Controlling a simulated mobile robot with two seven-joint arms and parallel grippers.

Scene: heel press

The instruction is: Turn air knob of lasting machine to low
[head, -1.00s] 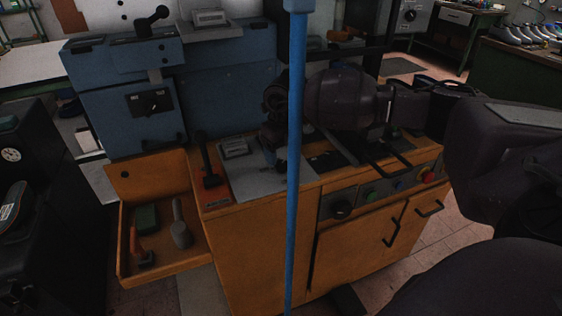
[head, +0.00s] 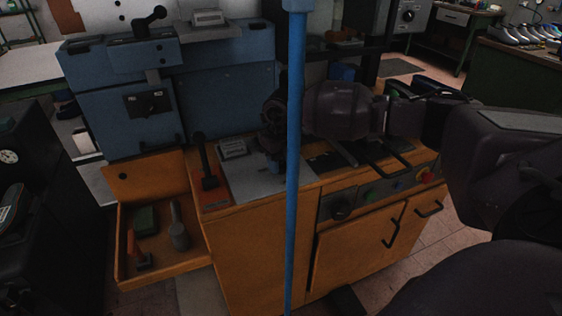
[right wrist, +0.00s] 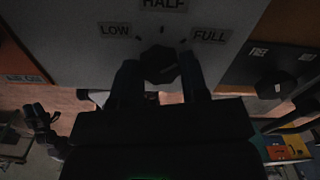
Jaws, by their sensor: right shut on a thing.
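The air knob (right wrist: 160,65) is a dark, faceted knob on a grey plate (right wrist: 75,45) with the labels LOW (right wrist: 115,30), HALF (right wrist: 165,4) and FULL (right wrist: 209,36). My right gripper (right wrist: 160,76) is shut on the knob, one finger on each side of it. I cannot tell which label the knob points to. In the head view, the right gripper (head: 272,160) reaches down to the grey plate on the orange cabinet of the lasting machine (head: 250,245). The knob is hidden there by the gripper. My left gripper is not in view.
A blue vertical pole (head: 293,200) crosses the head view in front of the cabinet. A black lever (head: 204,160) stands left of the plate. An open drawer (head: 160,275) holds tools. A second dark knob (right wrist: 274,86) sits on a dark panel at right.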

